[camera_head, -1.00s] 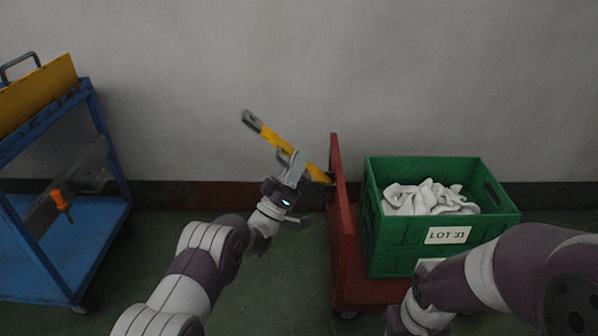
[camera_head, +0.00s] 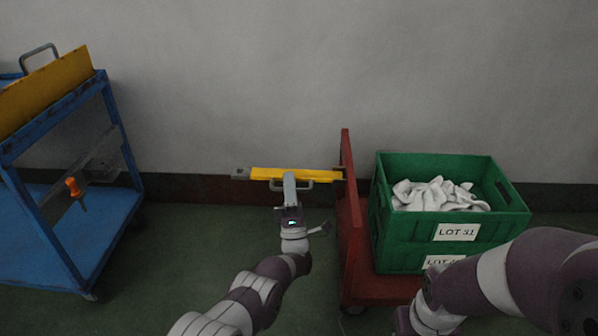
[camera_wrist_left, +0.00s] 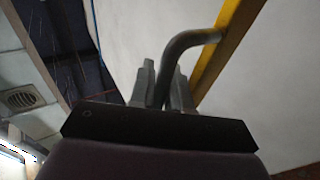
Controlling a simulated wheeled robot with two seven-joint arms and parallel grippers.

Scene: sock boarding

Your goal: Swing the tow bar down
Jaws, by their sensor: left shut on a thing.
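The yellow tow bar (camera_head: 270,174) reaches left from the red cart (camera_head: 352,235) and lies about level. Its grey end (camera_head: 241,173) points at the blue cart. My left gripper (camera_head: 290,183) is at the grey handle under the bar's middle. In the left wrist view the gripper (camera_wrist_left: 161,88) is shut on the dark bent handle (camera_wrist_left: 185,46), with a finger on each side. The yellow bar (camera_wrist_left: 228,45) runs past at the upper right there. My right arm shows at the lower right of the head view, but its gripper is out of view.
A green crate (camera_head: 400,239) labelled LOT 31, with white socks (camera_head: 436,194), stands on the red cart. The blue cart (camera_head: 110,225) at left has a plate with an orange-handled pin (camera_head: 73,187). Open green floor lies between the carts.

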